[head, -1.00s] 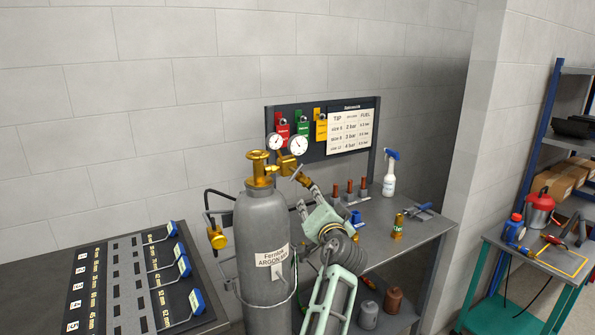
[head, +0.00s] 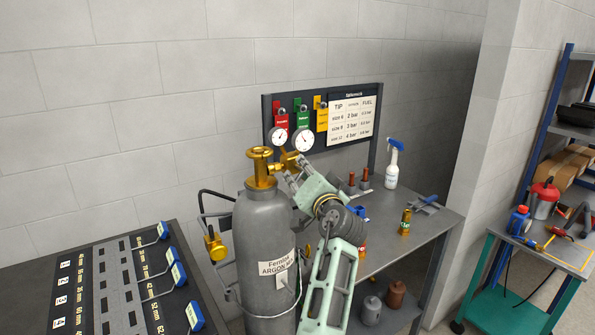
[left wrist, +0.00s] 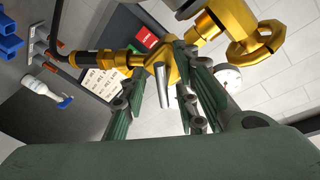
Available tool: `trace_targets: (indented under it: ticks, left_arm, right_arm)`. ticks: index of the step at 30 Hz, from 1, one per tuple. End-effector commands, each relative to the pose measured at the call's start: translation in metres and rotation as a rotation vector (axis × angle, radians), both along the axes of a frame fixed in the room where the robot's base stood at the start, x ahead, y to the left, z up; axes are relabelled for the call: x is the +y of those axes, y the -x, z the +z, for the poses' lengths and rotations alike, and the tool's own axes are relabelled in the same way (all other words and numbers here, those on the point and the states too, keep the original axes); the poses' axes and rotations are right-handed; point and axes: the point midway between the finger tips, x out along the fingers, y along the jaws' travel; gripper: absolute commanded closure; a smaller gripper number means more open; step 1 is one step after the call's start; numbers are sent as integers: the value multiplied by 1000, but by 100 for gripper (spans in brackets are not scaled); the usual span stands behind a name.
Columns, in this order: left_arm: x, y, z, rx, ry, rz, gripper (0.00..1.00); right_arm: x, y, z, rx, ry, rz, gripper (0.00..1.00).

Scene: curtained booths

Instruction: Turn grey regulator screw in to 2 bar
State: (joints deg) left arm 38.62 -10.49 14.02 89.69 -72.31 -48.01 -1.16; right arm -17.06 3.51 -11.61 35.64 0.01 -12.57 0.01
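A brass regulator (head: 283,163) is fixed to the valve of a grey gas cylinder (head: 265,220). Two white dial gauges rise from it, one at left (head: 278,137) and one at right (head: 303,140); their readings are too small to tell. The grey regulator screw (left wrist: 162,86) points out of the brass body (left wrist: 172,60) in the left wrist view. My left gripper (head: 289,175) is at the regulator. In the left wrist view its green fingers (left wrist: 158,88) stand apart on either side of the screw, with gaps showing. My right gripper is out of view.
A tip and pressure chart (head: 350,118) hangs on the board behind. The bench (head: 435,225) at right holds a spray bottle (head: 392,165) and a brass fitting (head: 405,222). A black hose (left wrist: 57,30) runs from the regulator. A panel of blue-handled tools lies at left.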

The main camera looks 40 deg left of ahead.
Motion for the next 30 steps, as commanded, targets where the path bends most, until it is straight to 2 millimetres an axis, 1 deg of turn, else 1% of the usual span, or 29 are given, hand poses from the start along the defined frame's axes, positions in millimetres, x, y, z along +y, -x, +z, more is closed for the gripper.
trace_targets:
  ticks: [3, 6, 10, 14, 16, 23, 27, 30]
  left_arm:
    - [-1, 0, 0, 0, 0, -1, 72]
    - [-1, 0, 0, 0, 0, -1, 72]
    - [-1, 0, 0, 0, 0, -1, 83]
    - [-1, 0, 0, 0, 1, -1, 94]
    - [-1, 0, 0, 0, 1, -1, 100]
    - [0, 0, -1, 2, 1, 1, 100]
    - [0, 0, 2, 36, -13, 2, 100]
    - [0, 0, 1, 79, -30, 1, 100]
  right_arm:
    - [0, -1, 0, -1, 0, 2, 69]
    - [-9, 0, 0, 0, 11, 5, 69]
    - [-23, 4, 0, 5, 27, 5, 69]
    - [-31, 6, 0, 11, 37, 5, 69]
    - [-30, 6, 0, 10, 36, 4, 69]
    - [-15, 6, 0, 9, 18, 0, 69]
    - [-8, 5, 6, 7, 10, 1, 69]
    - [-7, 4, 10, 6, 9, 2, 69]
